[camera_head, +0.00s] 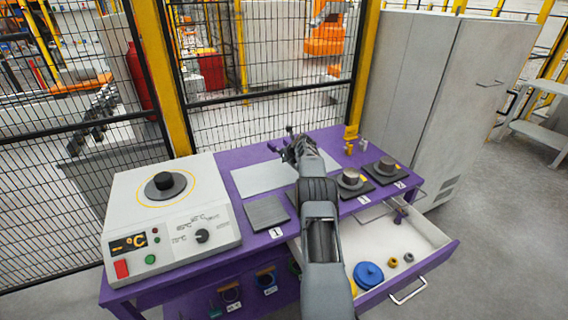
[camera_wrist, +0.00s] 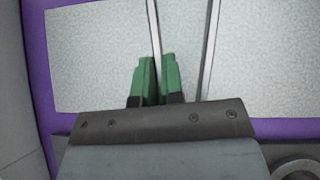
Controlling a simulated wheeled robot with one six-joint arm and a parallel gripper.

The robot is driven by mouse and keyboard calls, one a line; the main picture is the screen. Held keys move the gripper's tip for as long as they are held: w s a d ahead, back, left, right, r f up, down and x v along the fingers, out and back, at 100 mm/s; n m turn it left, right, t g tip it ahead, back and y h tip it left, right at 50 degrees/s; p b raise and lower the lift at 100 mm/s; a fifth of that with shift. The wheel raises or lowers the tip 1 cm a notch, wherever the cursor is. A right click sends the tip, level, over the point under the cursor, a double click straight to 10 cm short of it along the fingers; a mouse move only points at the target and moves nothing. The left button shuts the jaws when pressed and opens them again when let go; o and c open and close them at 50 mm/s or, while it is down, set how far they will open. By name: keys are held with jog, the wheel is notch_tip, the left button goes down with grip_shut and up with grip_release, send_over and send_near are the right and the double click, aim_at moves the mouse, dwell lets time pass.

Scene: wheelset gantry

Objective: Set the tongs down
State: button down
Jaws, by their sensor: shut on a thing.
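My gripper (camera_head: 299,150) is at the end of my arm over the back middle of the purple table (camera_head: 322,137). In the wrist view its green fingers (camera_wrist: 158,80) are shut on the tongs (camera_wrist: 211,45). The tongs show as two thin metal arms running away from me, one between the fingers and one to their right. Their far ends are out of the wrist view. Below them lies a pale speckled plate (camera_head: 262,178), also in the wrist view (camera_wrist: 95,60). I cannot tell whether the tongs touch it.
A heater box (camera_head: 205,262) with a dial stands left. Pad 1 (camera_head: 266,212) is bare; two further pads at right bear metal parts (camera_head: 351,177) (camera_head: 386,164). An open drawer (camera_head: 432,262) juts out front right, holding a blue round part (camera_head: 368,275). Mesh fence stands behind.

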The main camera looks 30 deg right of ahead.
jog(key=shift+x, duration=0.9)
jog(key=shift+s+a+f+p, duration=0.15)
jog(key=shift+f+p, duration=0.25)
jog(key=shift+f, duration=1.05)
jog(key=shift+f+b, duration=0.55)
jog(key=shift+f, duration=0.1)
jog(key=c, duration=1.2)
grip_release()
jog(key=shift+c, duration=0.2)
